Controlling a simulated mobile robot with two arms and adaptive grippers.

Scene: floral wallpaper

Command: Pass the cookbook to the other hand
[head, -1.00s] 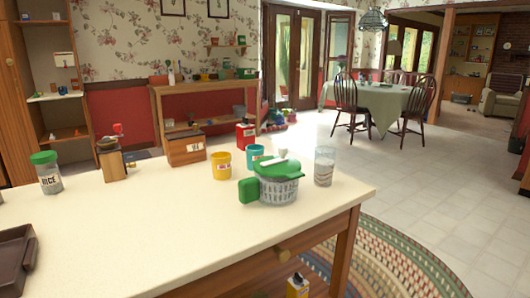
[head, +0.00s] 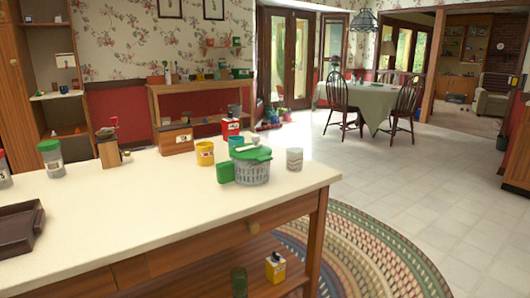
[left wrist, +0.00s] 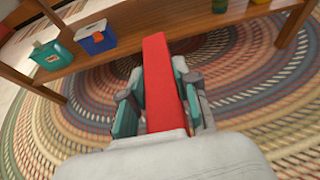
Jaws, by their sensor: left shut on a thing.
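A red, narrow, long thing, which I take to be the cookbook seen along its edge (left wrist: 161,75), is in the left wrist view. My left gripper (left wrist: 162,95) is shut on it, with one finger on each side. The book sticks out beyond the fingers, above the braided rug. Its covers are hidden from this angle. Neither gripper shows in the head view, and my right gripper is in no view.
A cream-topped counter (head: 120,230) fills the left of the head view, bearing a green-lidded colander (head: 250,166), jars and a brown tray (head: 18,228). A lower shelf holds a yellow box (head: 275,268). The braided rug (head: 365,255) and tiled floor at right are clear.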

